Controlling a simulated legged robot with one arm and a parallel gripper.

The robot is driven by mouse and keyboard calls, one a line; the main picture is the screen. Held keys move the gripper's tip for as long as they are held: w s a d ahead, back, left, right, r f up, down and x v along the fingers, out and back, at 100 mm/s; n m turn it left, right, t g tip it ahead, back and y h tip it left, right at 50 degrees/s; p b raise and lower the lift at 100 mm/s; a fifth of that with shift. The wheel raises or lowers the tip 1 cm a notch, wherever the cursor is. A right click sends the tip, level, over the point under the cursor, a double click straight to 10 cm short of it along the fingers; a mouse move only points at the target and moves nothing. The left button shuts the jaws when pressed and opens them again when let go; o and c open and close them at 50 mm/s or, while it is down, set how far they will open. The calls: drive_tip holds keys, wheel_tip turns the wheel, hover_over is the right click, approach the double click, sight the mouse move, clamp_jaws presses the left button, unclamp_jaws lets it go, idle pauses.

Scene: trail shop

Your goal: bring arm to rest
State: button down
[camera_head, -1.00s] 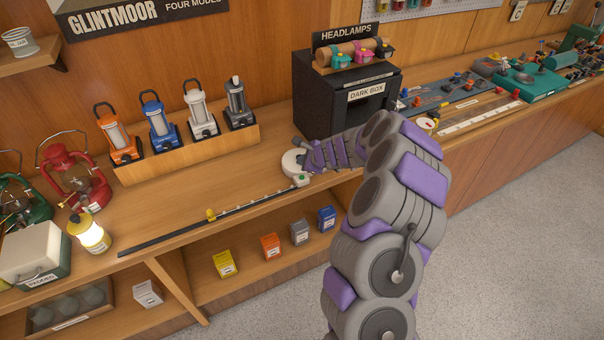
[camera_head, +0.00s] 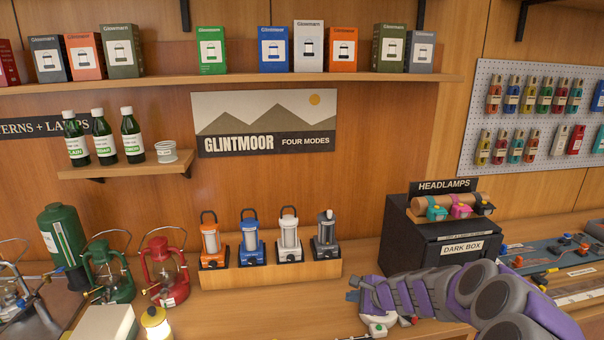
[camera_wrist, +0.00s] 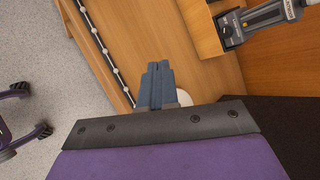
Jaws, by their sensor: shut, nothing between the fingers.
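My gripper (camera_head: 354,289) is in front of the dark box (camera_head: 420,262) at the counter's right part in the head view. My purple and grey arm reaches to it from the lower right. In the wrist view my gripper (camera_wrist: 157,66) has its two blue-grey fingers together with nothing between them. It hangs over the wooden counter (camera_wrist: 165,35). A round white thing (camera_wrist: 185,97) is partly hidden behind the gripper.
Several lanterns stand in a wooden holder (camera_head: 270,273) left of my gripper. A red lantern (camera_head: 165,272) and a lit yellow lantern (camera_head: 156,323) stand farther left. A thin dark rail (camera_wrist: 95,35) runs along the counter edge, with grey floor (camera_wrist: 40,70) beyond it.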

drive_tip(key=s+a+r+n+g, duration=0.2)
drive_tip(key=s+a+r+n, duration=0.15)
drive_tip(key=s, duration=0.35)
drive_tip(key=s+a+r+n+g+y+b, duration=0.1)
drive_tip(key=s+a+r+n, duration=0.1)
drive_tip(key=s+a+n, duration=0.4)
drive_tip(key=s+a+r+n+g, duration=0.2)
drive_tip(key=s+a+r, duration=0.15)
drive_tip(key=s, duration=0.45)
drive_tip(key=s+d+f+n+g+h, duration=0.1)
drive_tip(key=s+d, duration=0.4)
drive_tip(key=s, duration=0.9)
drive_tip(key=s+d+f+n+g+h+b, duration=0.1)
drive_tip(key=s+d+n+g+h, duration=0.2)
drive_tip(key=s, duration=1.1)
drive_tip(key=d+n+h, duration=0.2)
drive_tip(key=d, duration=0.1)
drive_tip(key=shift+n+g+h, duration=0.3)
drive_tip(key=shift+n+h, duration=0.05)
drive_tip(key=shift+h, duration=0.05)
